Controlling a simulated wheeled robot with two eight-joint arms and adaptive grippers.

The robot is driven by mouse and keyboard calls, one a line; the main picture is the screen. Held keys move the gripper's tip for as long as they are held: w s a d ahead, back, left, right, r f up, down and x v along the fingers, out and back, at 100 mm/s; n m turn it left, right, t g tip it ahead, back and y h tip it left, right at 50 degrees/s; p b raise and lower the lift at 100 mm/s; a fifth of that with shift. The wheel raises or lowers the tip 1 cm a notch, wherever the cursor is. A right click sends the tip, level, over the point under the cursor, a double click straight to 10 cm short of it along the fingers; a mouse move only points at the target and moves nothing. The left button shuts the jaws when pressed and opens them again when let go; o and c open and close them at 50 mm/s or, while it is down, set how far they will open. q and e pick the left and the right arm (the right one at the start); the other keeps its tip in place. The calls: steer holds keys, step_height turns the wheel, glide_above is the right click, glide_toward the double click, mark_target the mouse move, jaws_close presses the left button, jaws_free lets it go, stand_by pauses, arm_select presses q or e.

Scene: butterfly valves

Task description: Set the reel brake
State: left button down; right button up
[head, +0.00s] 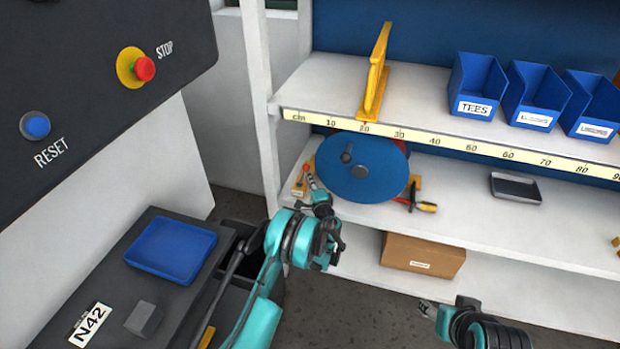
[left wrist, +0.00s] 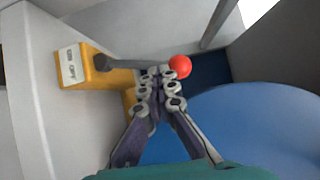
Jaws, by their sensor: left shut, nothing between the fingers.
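The blue reel (head: 345,183) sits on the lower shelf; part of its disc shows in the left wrist view (left wrist: 255,125). At its left is the brake, a yellow base (left wrist: 98,72) with a small white label and a grey lever (left wrist: 125,63) ending in a red ball knob (left wrist: 180,66). The knob also shows in the head view (head: 305,168). My left gripper (head: 310,181) is shut and empty, its fingertips (left wrist: 158,72) close beside the lever near the knob. I cannot tell whether they touch. My right gripper (head: 426,308) is low at the front; its jaw state is unclear.
The upper shelf edge (head: 450,145) with its ruler strip runs above the reel. A white post (head: 262,100) stands left of the brake. A tool with a yellow handle (head: 425,207) lies right of the reel. A cardboard box (head: 422,256) sits below.

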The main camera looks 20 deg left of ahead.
arm_select(q)
steer(key=a+n+g+h+p, duration=0.1)
steer(key=n, duration=0.1)
steer(key=a+r+n+g+h+p, duration=0.1)
steer(key=n, duration=0.1)
steer(key=shift+a+r, duration=0.2)
steer(key=shift+a+n+h, duration=0.3)
steer(key=shift+a+n, duration=0.1)
steer(key=shift+a, duration=0.05)
steer(key=shift+w+a+b, duration=0.1)
steer(key=shift+a+b, duration=0.35)
steer(key=shift+a, duration=0.35)
